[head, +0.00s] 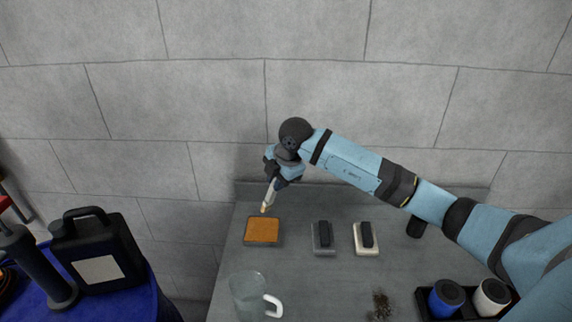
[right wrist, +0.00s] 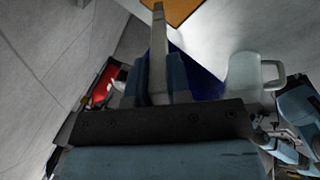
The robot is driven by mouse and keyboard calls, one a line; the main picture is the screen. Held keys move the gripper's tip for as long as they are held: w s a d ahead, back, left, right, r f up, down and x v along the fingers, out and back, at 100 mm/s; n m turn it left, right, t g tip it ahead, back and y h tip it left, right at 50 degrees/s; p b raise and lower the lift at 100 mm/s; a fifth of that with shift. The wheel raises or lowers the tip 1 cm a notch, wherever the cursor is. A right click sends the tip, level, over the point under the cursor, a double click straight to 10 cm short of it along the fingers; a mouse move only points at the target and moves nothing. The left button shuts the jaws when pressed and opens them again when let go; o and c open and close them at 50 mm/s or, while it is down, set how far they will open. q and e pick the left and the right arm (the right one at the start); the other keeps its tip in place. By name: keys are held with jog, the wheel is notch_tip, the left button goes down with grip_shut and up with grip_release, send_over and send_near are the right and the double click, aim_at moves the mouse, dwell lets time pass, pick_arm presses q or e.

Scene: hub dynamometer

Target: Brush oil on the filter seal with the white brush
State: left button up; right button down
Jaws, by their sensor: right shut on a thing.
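My right gripper (head: 271,182) is shut on a pale brush (head: 268,200), which points down with its tan tip over the near-back edge of a shallow tray of amber liquid (head: 263,230). I cannot tell whether the tip touches the liquid. In the right wrist view the brush (right wrist: 158,45) sits between the fingers, and the amber surface (right wrist: 175,10) shows beyond it. A blue filter (head: 447,298) and a white filter (head: 491,297) stand in a black holder at the front right, dark ends up; their seals are too small to make out. My left gripper is not in view.
A grey block (head: 323,240) and a white block (head: 366,240), both with black tops, lie right of the tray. A clear mug (head: 247,298) stands in front. Dark crumbs (head: 380,305) lie near the filters. A black jug (head: 97,245) stands on a blue surface at left.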

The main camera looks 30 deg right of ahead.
jog(key=shift+w+a+f, duration=0.2)
jog(key=shift+a+f, duration=0.15)
jog(key=shift+a, duration=0.35)
pick_arm(q)
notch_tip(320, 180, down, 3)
jog(key=b, duration=0.4)
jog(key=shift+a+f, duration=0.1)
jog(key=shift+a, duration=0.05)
pick_arm(e)
notch_tip(320, 180, down, 6)
jog(key=shift+r, duration=0.1)
pick_arm(q)
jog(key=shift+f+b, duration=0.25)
jog(key=shift+b, duration=0.05)
pick_arm(e)
jog(key=shift+f, duration=0.55)
dwell(0.8)
jog(key=shift+r+p, duration=2.4)
jog(key=shift+r, duration=1.15)
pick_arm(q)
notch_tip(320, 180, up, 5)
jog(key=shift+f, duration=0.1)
